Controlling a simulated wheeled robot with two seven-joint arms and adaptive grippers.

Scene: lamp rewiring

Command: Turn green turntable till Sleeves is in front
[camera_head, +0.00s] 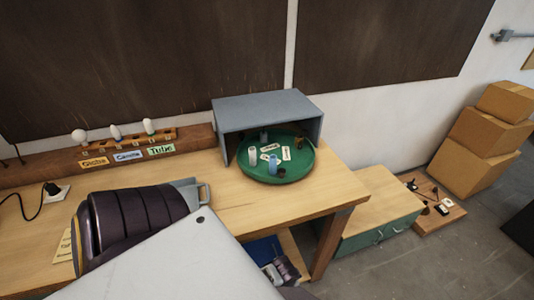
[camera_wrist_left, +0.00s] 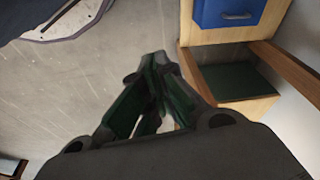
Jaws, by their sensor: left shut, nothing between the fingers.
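The green turntable (camera_head: 304,170) is a round, rimmed tray on the right part of the workbench. Its rear half sits under a grey open-fronted cover (camera_head: 268,110), and its front half sticks out. On it are small white label cards (camera_head: 286,153), a pale cylinder (camera_head: 252,155), a blue cylinder (camera_head: 273,164) and brown pieces. The card lettering is too small to read, so I cannot tell where Sleeves is. My left gripper (camera_wrist_left: 160,95) is shut and empty in the left wrist view, above the floor beside the bench and away from the turntable. My right gripper is out of view.
My arm covers the bench's front left. A bulb rack (camera_head: 125,137) with Globe, Candle and Tube labels stands at the back. A blue drawer (camera_wrist_left: 228,12) is under the bench. A green cabinet (camera_head: 372,235) and cardboard boxes (camera_head: 480,145) stand at right.

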